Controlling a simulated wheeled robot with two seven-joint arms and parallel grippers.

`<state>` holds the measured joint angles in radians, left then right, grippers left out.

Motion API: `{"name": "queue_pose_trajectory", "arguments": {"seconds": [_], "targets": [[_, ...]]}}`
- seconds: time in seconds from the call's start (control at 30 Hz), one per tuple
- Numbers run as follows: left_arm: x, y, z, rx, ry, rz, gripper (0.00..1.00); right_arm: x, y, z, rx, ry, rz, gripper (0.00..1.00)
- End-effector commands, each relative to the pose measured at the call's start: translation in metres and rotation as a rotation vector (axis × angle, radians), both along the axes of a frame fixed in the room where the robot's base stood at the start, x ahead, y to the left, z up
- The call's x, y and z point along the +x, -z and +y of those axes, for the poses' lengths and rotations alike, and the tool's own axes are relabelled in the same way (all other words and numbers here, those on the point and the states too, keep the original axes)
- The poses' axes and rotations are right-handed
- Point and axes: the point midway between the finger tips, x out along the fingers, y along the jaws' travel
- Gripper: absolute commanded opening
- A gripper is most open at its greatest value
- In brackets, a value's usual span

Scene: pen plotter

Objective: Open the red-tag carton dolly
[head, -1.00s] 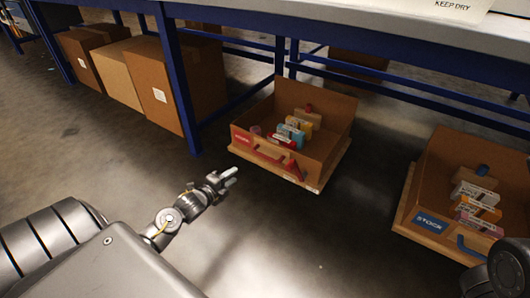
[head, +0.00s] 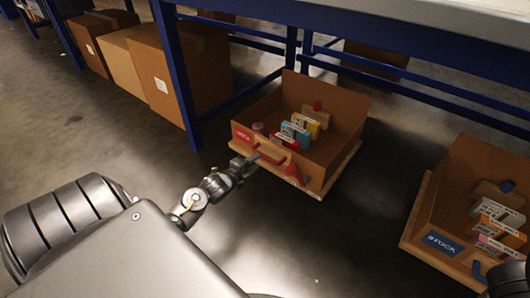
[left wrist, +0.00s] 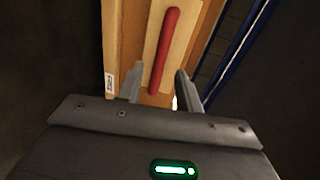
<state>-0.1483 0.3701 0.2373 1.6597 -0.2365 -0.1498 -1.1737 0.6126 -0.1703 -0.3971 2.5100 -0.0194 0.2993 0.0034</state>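The red-tag carton dolly (head: 340,100) is an open brown carton on a pale wooden base, in the middle of the head view beside a blue table leg. Its front carries a red tag (head: 243,135) and a red bar handle (head: 272,156). My left gripper (head: 251,161) is at the front face by the handle. In the left wrist view the gripper (left wrist: 157,84) is open, with the near end of the red handle (left wrist: 165,45) between its fingertips. Contact cannot be told.
A second carton dolly with a blue STOCK tag (head: 442,243) stands at the right. Closed brown cartons (head: 185,80) sit under the table at the left. Blue table legs (head: 172,70) and rails frame the dolly. The floor between the two dollies is clear.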

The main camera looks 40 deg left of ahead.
Motion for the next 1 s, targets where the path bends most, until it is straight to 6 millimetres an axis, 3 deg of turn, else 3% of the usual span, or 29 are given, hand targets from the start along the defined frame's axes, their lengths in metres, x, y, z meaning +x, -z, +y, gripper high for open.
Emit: {"name": "queue_pose_trajectory", "arguments": {"seconds": [0.1, 0.3, 0.73, 1.0], "targets": [[0.024, 0.01, 0.0, -0.001, 0.001, -0.003, 0.36, -0.001, 0.017, -0.001, 0.008, -0.003, -0.002, 0.0], [0.051, 0.014, 0.0, -0.001, 0.003, -0.001, 0.36, 0.0, 0.031, -0.003, 0.014, -0.003, 0.0, 0.0], [0.063, 0.012, -0.001, 0.0, 0.004, 0.001, 0.36, 0.0, 0.035, -0.004, 0.017, -0.004, 0.0, 0.0], [0.063, 0.013, -0.001, 0.0, 0.005, 0.001, 0.03, 0.0, 0.035, -0.004, 0.017, -0.004, 0.0, 0.0]]}}
